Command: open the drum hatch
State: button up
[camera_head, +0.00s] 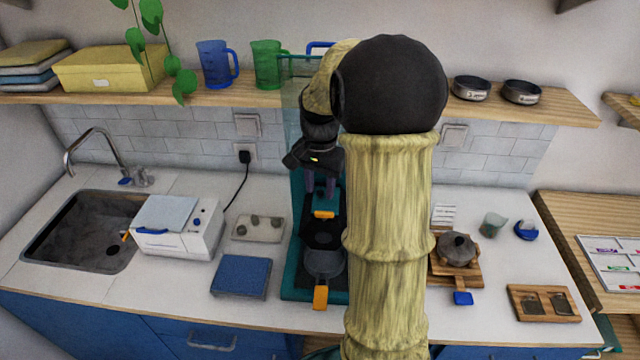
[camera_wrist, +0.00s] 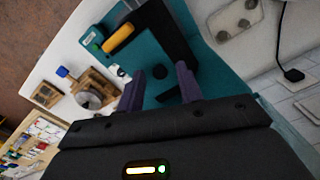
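No part is plainly recognisable as a drum hatch. A teal unit (camera_head: 290,291) stands mid-counter, with a black plate and a dark pan-like part (camera_head: 323,263) with an orange handle (camera_head: 320,297). A white box appliance (camera_head: 205,236) with a grey lid and a blue front handle (camera_head: 152,231) stands left of it; its front looks shut. My gripper (camera_head: 320,188) points down over the back of the teal unit. In the wrist view, the gripper's purple fingers (camera_wrist: 160,88) are apart with nothing held between them. My arm hides the counter right of the teal unit.
A sink (camera_head: 70,235) is at the left. A blue slab (camera_head: 241,277) and a pale tray (camera_head: 258,228) lie between the white box and the teal unit. A dark pot (camera_head: 457,248) on a wooden board stands right of my arm. A shelf (camera_head: 130,97) runs behind.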

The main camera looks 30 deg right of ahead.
grip_shut()
